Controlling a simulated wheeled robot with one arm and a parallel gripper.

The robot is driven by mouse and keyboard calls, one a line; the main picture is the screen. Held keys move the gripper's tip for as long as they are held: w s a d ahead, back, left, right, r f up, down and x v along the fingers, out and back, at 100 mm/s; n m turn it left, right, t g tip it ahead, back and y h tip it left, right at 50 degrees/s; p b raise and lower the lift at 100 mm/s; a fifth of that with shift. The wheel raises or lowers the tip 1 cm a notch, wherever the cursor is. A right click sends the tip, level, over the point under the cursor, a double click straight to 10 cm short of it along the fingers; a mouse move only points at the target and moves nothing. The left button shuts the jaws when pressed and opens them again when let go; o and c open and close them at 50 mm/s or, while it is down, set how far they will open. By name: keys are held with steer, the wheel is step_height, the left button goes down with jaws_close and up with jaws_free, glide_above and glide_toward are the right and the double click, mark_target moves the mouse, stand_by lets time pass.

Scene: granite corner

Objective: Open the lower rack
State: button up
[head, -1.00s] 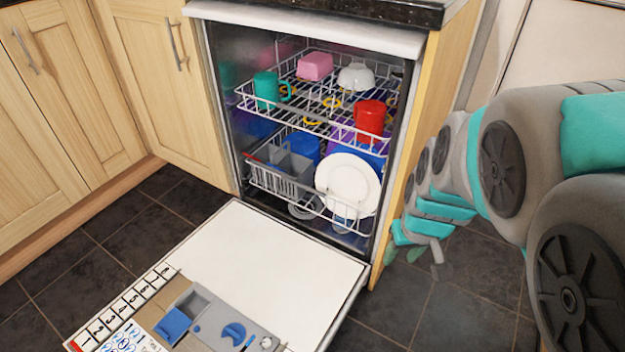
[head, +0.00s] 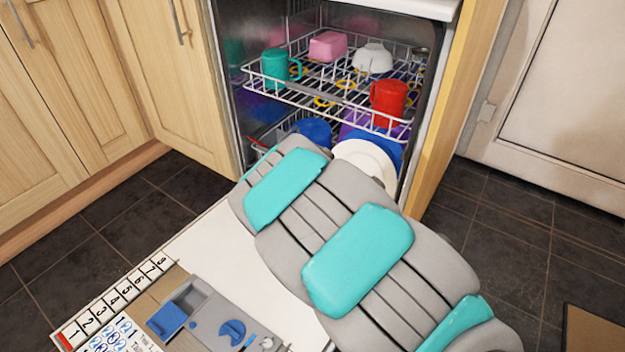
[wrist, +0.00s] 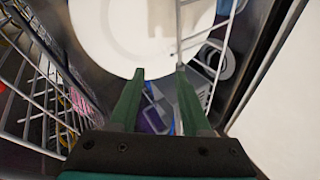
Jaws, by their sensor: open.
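The dishwasher's lower rack (head: 257,147) is mostly hidden behind my arm in the head view. A white plate (head: 368,158) stands in it, with a blue item (head: 314,130) behind. In the wrist view, my gripper (wrist: 160,72) is open, its two green fingers apart. A white wire of a rack (wrist: 179,30) runs up from close to the right fingertip; I cannot tell whether it lies between the fingers. The white plate (wrist: 130,35) fills the area beyond the fingertips. My gripper is hidden in the head view.
The open dishwasher door (head: 200,245) lies flat below my arm. The upper rack (head: 340,105) holds a teal mug (head: 275,68), a red mug (head: 389,98), a pink container (head: 327,46) and a white bowl (head: 372,58). Wooden cabinets (head: 165,80) stand at left.

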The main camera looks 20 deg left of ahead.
steer(key=s+a+f+n+t+y+b, duration=0.15)
steer(key=a+f+n+t, duration=0.25)
steer(key=a, duration=0.4)
steer(key=shift+w+a+f+b, duration=0.1)
steer(key=shift+w+f+b, duration=0.15)
steer(key=shift+w, duration=1.1)
steer(key=shift+w+a+f+b, duration=0.1)
steer(key=shift+w+f+b, duration=0.15)
steer(key=shift+w, duration=1.1)
steer(key=shift+w+a+f+b, duration=0.1)
steer(key=shift+w+f+b, duration=0.15)
steer(key=shift+w, duration=1.1)
steer(key=shift+c, duration=0.4)
jaws_close()
